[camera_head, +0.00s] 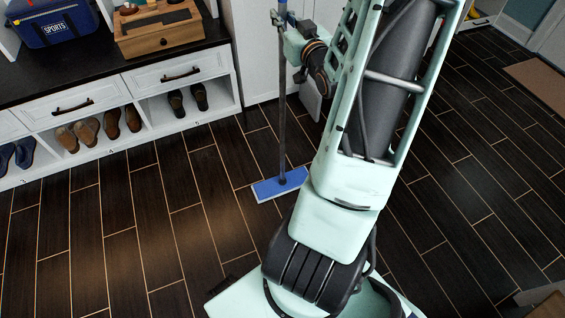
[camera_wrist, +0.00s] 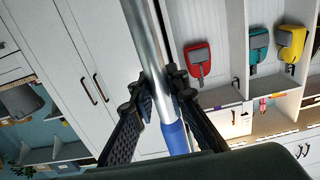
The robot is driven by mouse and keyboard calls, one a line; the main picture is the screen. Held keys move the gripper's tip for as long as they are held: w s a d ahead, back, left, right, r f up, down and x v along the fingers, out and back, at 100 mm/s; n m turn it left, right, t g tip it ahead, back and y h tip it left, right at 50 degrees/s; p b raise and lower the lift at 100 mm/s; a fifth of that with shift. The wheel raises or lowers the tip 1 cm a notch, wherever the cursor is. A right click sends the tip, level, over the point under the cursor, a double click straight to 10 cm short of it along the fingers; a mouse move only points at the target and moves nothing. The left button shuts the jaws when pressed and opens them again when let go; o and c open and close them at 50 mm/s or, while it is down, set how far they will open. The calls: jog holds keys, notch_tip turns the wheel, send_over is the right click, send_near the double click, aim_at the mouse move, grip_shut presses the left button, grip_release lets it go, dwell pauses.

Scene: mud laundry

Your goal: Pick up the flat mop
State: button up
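The flat mop stands nearly upright in the head view, with a grey pole, a blue grip at the top and a flat blue head (camera_head: 280,184) at or just above the dark floor; I cannot tell which. My gripper (camera_head: 282,20) is at the upper end of the pole, partly hidden by my own arm. In the wrist view, the two black fingers of my gripper (camera_wrist: 163,88) close in on both sides of the mop's silver pole (camera_wrist: 150,62), just by its blue grip (camera_wrist: 175,138). The gripper looks shut on it.
A white bench with a dark top (camera_head: 60,82) runs along the left, with shoes in its cubbies. A wooden box (camera_head: 158,32) and a blue bag (camera_head: 50,20) sit on it. A white cabinet (camera_head: 258,50) stands behind the mop. The floor (camera_head: 470,190) at right is open.

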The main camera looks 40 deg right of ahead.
grip_shut()
jog(key=shift+r, duration=0.1)
jog(key=shift+r, duration=0.1)
